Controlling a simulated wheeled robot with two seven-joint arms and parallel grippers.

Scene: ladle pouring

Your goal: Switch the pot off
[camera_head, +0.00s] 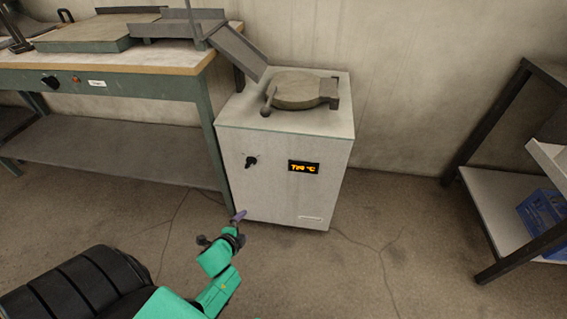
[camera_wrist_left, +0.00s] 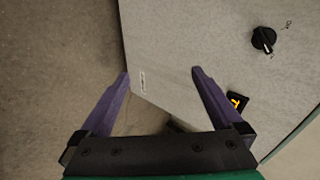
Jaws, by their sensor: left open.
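The pot (camera_head: 285,170) is a pale box-shaped unit with a round lidded top (camera_head: 297,91). Its front has a black knob (camera_head: 251,161) and a lit orange display (camera_head: 304,168), whose text is hard to read. My left gripper (camera_head: 222,229) is in front of and below the knob, apart from it. In the left wrist view its two purple fingers (camera_wrist_left: 160,74) are spread with nothing between them. The knob (camera_wrist_left: 263,39) lies there at upper right, beyond the fingers, and the display (camera_wrist_left: 237,101) is partly covered by a finger. My right gripper is out of view.
A green-legged workbench (camera_head: 105,72) stands left of the pot, with a sloped metal chute (camera_head: 238,52) reaching toward the pot's top. A dark-framed shelf (camera_head: 490,170) with a blue crate (camera_head: 543,212) is at the right. The floor before the pot is clear.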

